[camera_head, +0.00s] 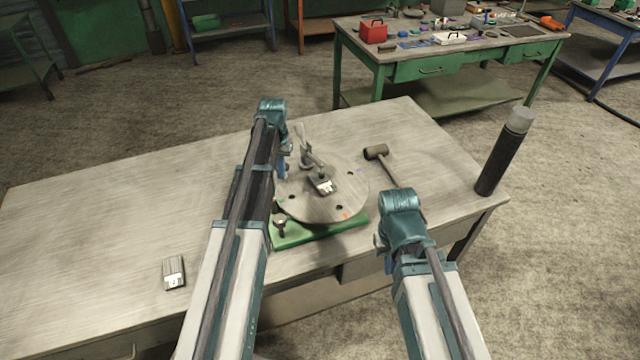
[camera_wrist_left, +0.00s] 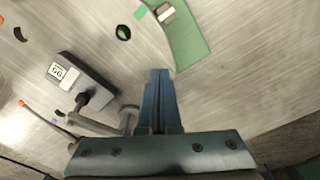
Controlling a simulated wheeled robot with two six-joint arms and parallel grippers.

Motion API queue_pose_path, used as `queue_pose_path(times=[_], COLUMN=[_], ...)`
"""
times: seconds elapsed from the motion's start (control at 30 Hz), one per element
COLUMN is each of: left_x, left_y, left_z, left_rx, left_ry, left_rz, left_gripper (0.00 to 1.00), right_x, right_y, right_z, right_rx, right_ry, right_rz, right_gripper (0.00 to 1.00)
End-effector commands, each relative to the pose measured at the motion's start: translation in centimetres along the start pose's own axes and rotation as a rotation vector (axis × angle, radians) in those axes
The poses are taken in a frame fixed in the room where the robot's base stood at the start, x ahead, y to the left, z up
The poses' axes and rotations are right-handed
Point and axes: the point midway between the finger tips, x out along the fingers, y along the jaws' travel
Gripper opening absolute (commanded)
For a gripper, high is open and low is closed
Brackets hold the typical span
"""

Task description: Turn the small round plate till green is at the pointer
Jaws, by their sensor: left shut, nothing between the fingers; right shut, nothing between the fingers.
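The small round plate (camera_head: 350,188), grey with several holes, sits on a green base (camera_head: 292,239). In the left wrist view the plate (camera_wrist_left: 95,35) shows a green mark (camera_wrist_left: 140,12) at its rim, close beside a small pale, orange-tipped piece on the base (camera_wrist_left: 167,14) that looks like the pointer. An orange mark (camera_head: 346,215) is at the plate's front rim. My left gripper (camera_head: 286,172) is shut and empty at the plate's left side; its fingers (camera_wrist_left: 160,75) appear beside an upright post (camera_wrist_left: 128,118). My right gripper (camera_head: 388,264) is shut, apart from the plate, front right.
A dark labelled block (camera_head: 323,183) lies on the plate by the post. A mallet (camera_head: 377,152) lies behind right. A dark cylinder (camera_head: 503,155) stands at the right edge. A labelled block (camera_head: 174,272) lies front left. The bench's left is largely clear.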

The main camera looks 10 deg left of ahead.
Motion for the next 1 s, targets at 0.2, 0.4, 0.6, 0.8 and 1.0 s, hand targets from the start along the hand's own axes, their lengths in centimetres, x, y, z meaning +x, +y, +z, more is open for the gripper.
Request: queue_pose_path(times=[0.2,0.4,0.6,0.8,1.0], left_x=[0.0,0.0,0.0,0.0,0.0], left_y=[-0.1,-0.1,-0.1,-0.1,-0.1], left_z=[-1.1,-1.2,-1.1,-0.7,-0.2], left_rx=[0.000,0.000,0.000,0.000,0.000], left_ry=[0.000,0.000,0.000,0.000,0.000], left_rz=[0.000,0.000,0.000,0.000,0.000], left_gripper=[0.00,0.00,0.00,0.00,0.00], right_x=[0.0,0.0,0.0,0.0,0.0], right_y=[0.0,0.0,0.0,0.0,0.0], right_z=[0.0,0.0,0.0,0.0,0.0], right_rx=[0.000,0.000,0.000,0.000,0.000], right_ry=[0.000,0.000,0.000,0.000,0.000], right_rz=[0.000,0.000,0.000,0.000,0.000], right_gripper=[0.00,0.00,0.00,0.00,0.00])
